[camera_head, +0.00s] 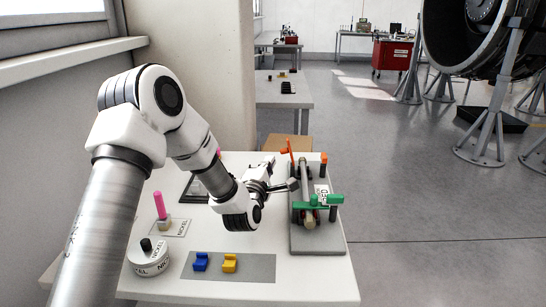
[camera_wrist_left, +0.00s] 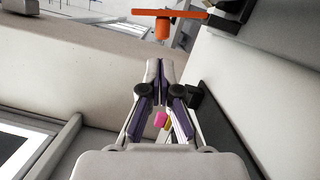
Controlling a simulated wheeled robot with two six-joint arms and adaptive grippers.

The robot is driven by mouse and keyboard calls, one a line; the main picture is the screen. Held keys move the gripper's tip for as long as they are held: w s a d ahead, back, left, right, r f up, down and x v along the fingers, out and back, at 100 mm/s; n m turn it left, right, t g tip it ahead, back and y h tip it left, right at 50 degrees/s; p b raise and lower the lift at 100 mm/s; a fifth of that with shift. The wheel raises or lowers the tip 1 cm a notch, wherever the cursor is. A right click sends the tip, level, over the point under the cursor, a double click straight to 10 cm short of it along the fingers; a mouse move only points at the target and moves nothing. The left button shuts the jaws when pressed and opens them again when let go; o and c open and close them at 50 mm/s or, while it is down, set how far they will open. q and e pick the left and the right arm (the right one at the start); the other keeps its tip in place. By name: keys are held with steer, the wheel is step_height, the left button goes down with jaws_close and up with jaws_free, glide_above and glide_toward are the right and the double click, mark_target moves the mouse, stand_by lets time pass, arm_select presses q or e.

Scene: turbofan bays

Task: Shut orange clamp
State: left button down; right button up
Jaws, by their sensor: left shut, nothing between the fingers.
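The orange clamp's bar (camera_head: 289,151) stands up steeply at the far left of the grey fixture plate (camera_head: 318,243), swung off the rod (camera_head: 304,170). An orange-topped post (camera_head: 323,158) stands at the far right of the plate. In the left wrist view the clamp's orange bar (camera_wrist_left: 168,13) crosses the top, with a short orange cylinder under it. My left gripper (camera_head: 293,184) is shut and empty at the plate's left edge, nearer than the orange bar. Its closed fingertips (camera_wrist_left: 160,66) point toward the orange bar and are apart from it. My right gripper is not in view.
A green clamp (camera_head: 320,201) lies across the near end of the rod. A pink peg (camera_head: 158,205), a round white block (camera_head: 148,258) and a grey mat (camera_head: 258,268) with blue (camera_head: 200,262) and yellow (camera_head: 230,263) pieces are on the white table.

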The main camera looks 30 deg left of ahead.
arm_select(q)
steer(key=x, duration=0.4)
steer(key=shift+w, duration=0.1)
